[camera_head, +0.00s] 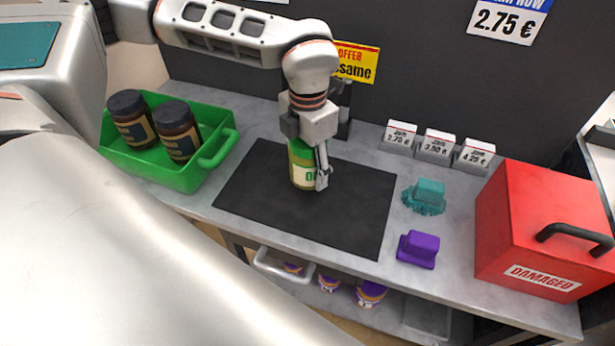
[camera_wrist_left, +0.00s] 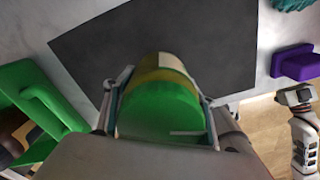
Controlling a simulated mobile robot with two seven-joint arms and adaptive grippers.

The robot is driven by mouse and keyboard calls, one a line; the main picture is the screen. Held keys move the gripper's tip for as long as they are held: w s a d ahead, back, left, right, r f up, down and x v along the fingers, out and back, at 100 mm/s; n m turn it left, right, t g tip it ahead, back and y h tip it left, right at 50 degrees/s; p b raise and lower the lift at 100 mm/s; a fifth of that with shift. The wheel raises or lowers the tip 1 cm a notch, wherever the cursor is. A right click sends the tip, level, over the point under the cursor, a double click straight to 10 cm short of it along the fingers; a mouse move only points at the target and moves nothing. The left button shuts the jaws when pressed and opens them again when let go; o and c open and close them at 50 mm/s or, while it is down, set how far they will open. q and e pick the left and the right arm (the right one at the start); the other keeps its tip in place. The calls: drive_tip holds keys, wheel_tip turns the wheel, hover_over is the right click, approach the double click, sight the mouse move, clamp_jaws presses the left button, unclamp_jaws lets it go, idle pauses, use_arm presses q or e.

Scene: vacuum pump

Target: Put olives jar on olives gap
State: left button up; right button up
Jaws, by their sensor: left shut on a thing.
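The olives jar (camera_head: 302,166) has a green lid and a pale label with green letters. It stands upright at the dark mat (camera_head: 250,190) on the grey counter; I cannot tell whether it touches the mat. My left gripper (camera_head: 311,165) comes from above and is shut on the jar, one finger showing on its right side. In the left wrist view the jar's green lid (camera_wrist_left: 160,108) sits between both fingers. An arm end that looks like my right gripper (camera_wrist_left: 298,97) shows at the right edge there, its jaws unclear. I cannot tell which spot is the olives gap.
A green basket (camera_head: 215,150) with two dark jars stands left. A red "DAMAGED" box (camera_head: 540,225) stands right. A teal sponge (camera_head: 427,195) and a purple block (camera_head: 417,250) lie between mat and box. Price blocks (camera_head: 437,145) line the back. Purple-labelled jars (camera_head: 370,292) sit below the counter.

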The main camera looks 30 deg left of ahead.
sight(307, 179)
use_arm(q)
drive_tip(key=shift+f, duration=2)
drive_tip(key=shift+f, duration=0.15)
drive_tip(key=o, duration=1.5)
